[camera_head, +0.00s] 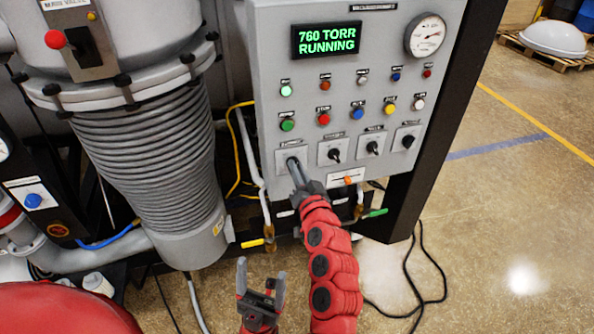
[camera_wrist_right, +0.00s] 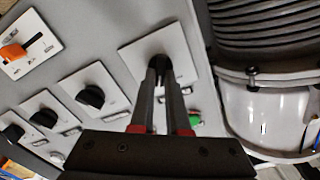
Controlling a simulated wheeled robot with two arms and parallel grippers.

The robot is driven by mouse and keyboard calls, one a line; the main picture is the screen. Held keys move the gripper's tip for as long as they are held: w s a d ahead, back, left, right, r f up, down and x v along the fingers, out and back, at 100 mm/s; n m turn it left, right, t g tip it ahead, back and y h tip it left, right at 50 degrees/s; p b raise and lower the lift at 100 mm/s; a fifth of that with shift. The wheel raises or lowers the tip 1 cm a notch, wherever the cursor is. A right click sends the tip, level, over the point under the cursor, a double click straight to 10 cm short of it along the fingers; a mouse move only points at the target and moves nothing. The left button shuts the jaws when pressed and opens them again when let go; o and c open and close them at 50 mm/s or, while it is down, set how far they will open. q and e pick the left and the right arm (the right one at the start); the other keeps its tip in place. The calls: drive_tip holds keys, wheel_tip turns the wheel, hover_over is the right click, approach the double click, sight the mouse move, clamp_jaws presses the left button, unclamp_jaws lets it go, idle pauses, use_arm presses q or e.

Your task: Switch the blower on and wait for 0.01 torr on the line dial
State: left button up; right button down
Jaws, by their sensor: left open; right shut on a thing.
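The grey control panel (camera_head: 262,100) faces me with a row of black rotary knobs on white plates. My right gripper (camera_head: 295,168) is shut on the leftmost knob (camera_wrist_right: 158,66), whose label is too small to read. The knob is mostly hidden between the fingers. The green display (camera_head: 327,39) reads "760 TORR RUNNING". A round white dial (camera_head: 425,36) is at the panel's top right; its reading is too small to tell. I cannot tell which knob is the blower's. My left gripper (camera_head: 261,272) is open and empty, below the panel.
Several coloured buttons and lamps are above the knobs, and an orange slider (camera_head: 348,180) is below them. A ribbed grey column (camera_head: 150,150) stands left of the panel. A yellow-handled valve (camera_head: 252,243) and a green-handled valve (camera_head: 376,212) are underneath. Open floor (camera_head: 510,200) is at right.

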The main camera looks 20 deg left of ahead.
idle(0.5)
drive_tip(key=c, duration=0.9)
unclamp_jaws()
drive_tip(key=p+v, duration=0.1)
drive_tip(key=v, duration=1.6)
drive_tip(key=shift+s+d, duration=0.2)
